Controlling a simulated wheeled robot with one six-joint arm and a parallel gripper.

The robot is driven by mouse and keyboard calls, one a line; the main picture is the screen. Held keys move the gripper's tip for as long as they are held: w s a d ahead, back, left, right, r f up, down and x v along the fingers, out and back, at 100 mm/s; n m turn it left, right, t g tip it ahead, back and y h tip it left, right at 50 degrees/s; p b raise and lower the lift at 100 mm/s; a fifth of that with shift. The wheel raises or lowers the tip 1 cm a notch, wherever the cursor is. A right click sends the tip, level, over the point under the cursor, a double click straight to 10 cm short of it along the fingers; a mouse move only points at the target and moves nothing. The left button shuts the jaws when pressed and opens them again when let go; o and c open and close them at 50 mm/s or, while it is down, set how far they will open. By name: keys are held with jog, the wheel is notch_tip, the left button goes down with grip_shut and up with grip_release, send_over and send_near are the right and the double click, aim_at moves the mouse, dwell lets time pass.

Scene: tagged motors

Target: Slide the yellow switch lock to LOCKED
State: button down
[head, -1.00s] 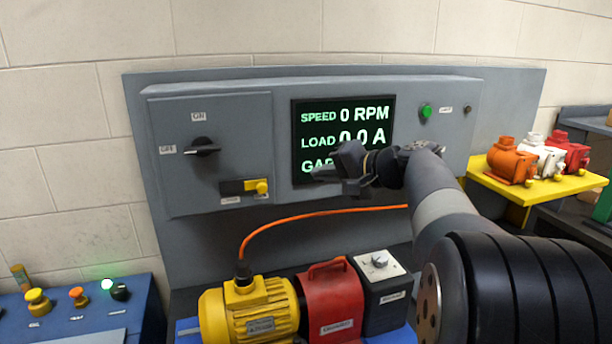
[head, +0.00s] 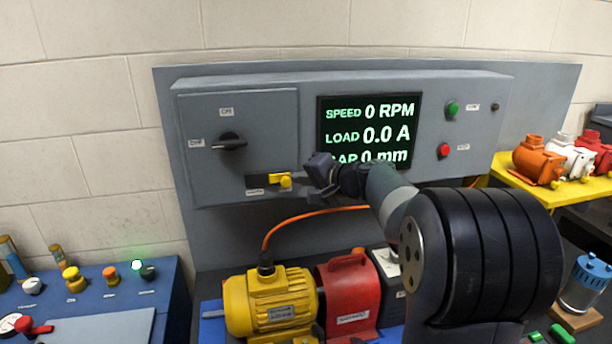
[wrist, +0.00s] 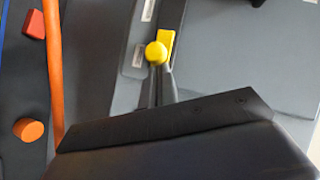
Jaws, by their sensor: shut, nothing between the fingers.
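The yellow switch lock (head: 285,181) is a small yellow slider with a round knob, in a dark slot low on the grey panel door. Its knob is at the right part of the slot in the head view. My gripper (head: 310,192) is shut and empty, just right of the knob. In the wrist view the yellow knob (wrist: 156,52) lies right at the tips of my gripper (wrist: 159,70). I cannot tell whether the tips touch it. The label at the slot's right end is hidden by my gripper. The black rotary switch (head: 229,142) above has its handle pointing left.
A display (head: 368,133) reads 0 RPM and 0.0 A. Green (head: 452,108) and red (head: 444,149) buttons are to its right. An orange cable (head: 300,219) runs below the panel to a yellow motor (head: 270,303) beside a red unit (head: 347,292). The door left of the slot is clear.

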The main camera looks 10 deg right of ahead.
aim_at(277, 181)
jog(key=a+b, duration=0.3)
jog(key=a, duration=0.2)
jog(key=shift+a+f, duration=0.15)
jog(key=shift+a, duration=0.3)
jog(key=shift+r, duration=0.25)
